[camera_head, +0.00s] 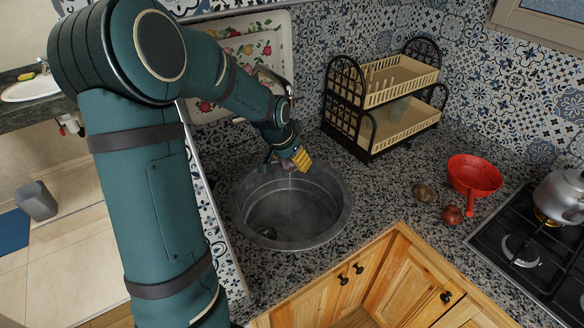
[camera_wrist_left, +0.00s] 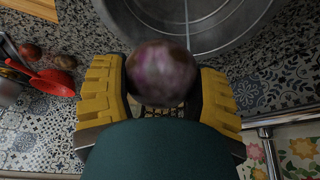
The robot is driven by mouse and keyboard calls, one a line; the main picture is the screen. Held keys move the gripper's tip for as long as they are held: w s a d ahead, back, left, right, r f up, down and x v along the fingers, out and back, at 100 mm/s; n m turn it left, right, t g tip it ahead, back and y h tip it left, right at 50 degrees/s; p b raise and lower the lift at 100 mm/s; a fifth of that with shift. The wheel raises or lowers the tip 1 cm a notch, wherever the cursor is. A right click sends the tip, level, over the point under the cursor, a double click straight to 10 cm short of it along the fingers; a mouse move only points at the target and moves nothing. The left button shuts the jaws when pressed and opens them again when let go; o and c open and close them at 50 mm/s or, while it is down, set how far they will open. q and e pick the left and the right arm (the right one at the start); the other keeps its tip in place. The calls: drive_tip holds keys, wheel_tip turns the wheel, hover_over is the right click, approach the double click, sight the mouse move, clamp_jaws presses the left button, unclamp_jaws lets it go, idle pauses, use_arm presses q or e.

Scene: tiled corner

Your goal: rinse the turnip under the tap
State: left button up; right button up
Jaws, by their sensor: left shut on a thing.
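My left gripper (camera_head: 297,159) is shut on the purple and white turnip (camera_wrist_left: 160,73), over the back rim of the round metal sink (camera_head: 246,222). In the left wrist view the turnip sits between the yellow finger pads (camera_wrist_left: 163,98). In the head view it is mostly hidden by the gripper. The sink's basin also shows at the top of the left wrist view (camera_wrist_left: 235,35). A chrome tube (camera_wrist_left: 290,118), perhaps part of the tap, shows at the right of that view. I cannot tell if water runs. My right gripper is not in view.
A dark wooden dish rack (camera_head: 357,135) stands behind right of the sink. A red colander (camera_head: 474,174), a brown round vegetable (camera_head: 424,193) and a reddish one (camera_head: 452,215) lie to the right, near the stove with a kettle (camera_head: 562,196). A floral tray (camera_head: 240,45) leans behind.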

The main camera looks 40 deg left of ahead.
use_arm(q)
drive_tip(key=w+a+f+b, duration=0.1)
drive_tip(key=w+a, duration=0.4)
drive_tip(key=shift+w+a, duration=0.2)
drive_tip(key=shift+w, duration=0.15)
drive_tip(key=shift+w+d+f, duration=0.1)
idle(0.6)
drive_tip(key=shift+w+d, duration=0.25)
drive_tip(key=shift+s, duration=0.1)
drive_tip(key=shift+s+a+b, duration=0.25)
drive_tip(key=shift+a+b, duration=0.1)
drive_tip(key=shift+b, duration=0.1)
idle(0.3)
drive_tip(key=shift+s+d+b, duration=0.3)
drive_tip(key=shift+s+d, duration=1.45)
drive_tip(key=shift+s, duration=0.05)
